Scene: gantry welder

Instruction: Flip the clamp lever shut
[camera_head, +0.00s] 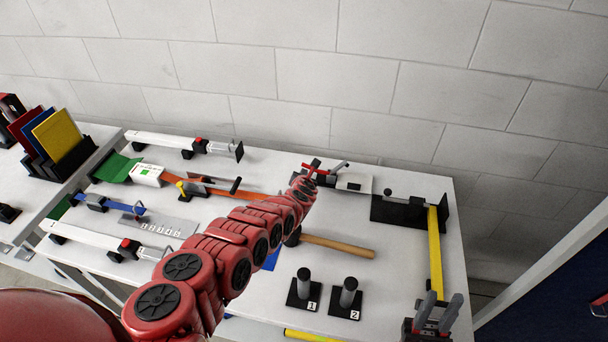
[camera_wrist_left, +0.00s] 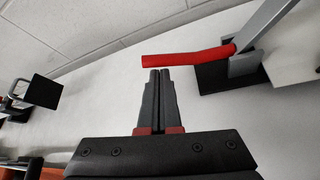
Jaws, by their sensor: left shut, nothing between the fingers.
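The clamp has a red lever handle (camera_wrist_left: 188,57), which in the left wrist view lies roughly level and joins a grey metal arm (camera_wrist_left: 272,26) that slants up to the right. Its dark base (camera_wrist_left: 226,78) sits beside a white plate (camera_wrist_left: 297,62). In the head view the red handle (camera_head: 316,168) is at the back of the table, partly hidden by my left arm. My left gripper (camera_wrist_left: 159,73) is shut and empty, its fingertips just below the red handle in that picture; contact cannot be told. My right gripper (camera_head: 443,297) is open and empty at the front right.
A hammer with a wooden handle (camera_head: 338,245) and two black posts (camera_head: 304,283) (camera_head: 348,292) stand or lie right of my left arm. A yellow bar (camera_head: 435,254) lies along the right side. Other fixtures fill the left, and a block wall (camera_head: 400,90) rises behind.

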